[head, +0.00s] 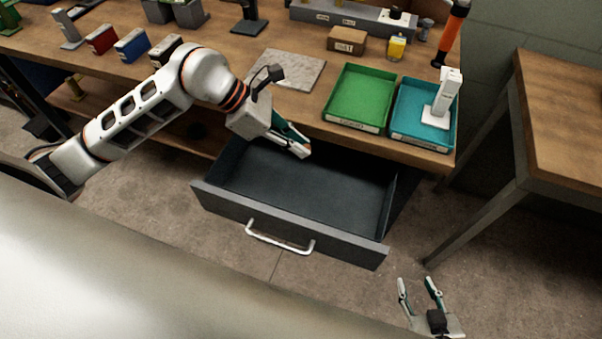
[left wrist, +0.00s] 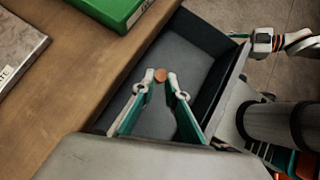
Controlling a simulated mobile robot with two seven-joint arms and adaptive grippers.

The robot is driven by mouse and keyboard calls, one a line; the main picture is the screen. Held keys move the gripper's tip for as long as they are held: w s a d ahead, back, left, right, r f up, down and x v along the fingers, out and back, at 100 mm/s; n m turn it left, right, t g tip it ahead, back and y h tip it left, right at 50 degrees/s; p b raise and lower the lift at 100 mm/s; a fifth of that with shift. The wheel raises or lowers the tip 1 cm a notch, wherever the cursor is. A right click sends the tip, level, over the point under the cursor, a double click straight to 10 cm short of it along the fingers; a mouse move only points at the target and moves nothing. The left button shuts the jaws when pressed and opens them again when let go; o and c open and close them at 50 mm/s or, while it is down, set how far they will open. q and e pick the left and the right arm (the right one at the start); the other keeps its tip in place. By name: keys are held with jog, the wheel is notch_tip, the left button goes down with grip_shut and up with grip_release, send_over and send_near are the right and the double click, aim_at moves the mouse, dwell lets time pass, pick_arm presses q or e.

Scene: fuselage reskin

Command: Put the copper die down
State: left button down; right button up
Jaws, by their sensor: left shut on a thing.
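The copper die (left wrist: 160,74) is a small round copper-coloured piece between the fingertips of my left gripper (left wrist: 166,80) in the left wrist view. In the head view my left gripper (head: 303,150) is over the back part of the open, dark grey drawer (head: 290,232), pointing down and to the right. The die cannot be made out there. The drawer floor looks empty where it shows. My right gripper (head: 421,286) is at the lower right of the head view, its fingers apart with nothing between them.
On the wooden bench (head: 225,60) stand a green tray (head: 361,123) and a teal tray (head: 421,143); a white stand-like object (head: 440,105) is in the teal one. A grey plate (head: 290,66) lies left of the trays. The open drawer juts out from under the bench's front edge.

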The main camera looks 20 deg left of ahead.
pick_arm(q)
notch_tip(320, 180, down, 13)
jog(key=shift+f+b, duration=0.15)
jog(key=shift+b, duration=0.35)
jog(key=shift+f, duration=0.15)
jog(key=c, duration=2)
grip_release()
jog(key=shift+a+r, duration=0.15)
jog(key=shift+r, duration=0.2)
jog(key=v, duration=1.1)
jog(key=shift+s+a+r, duration=0.1)
jog(key=shift+r, duration=0.1)
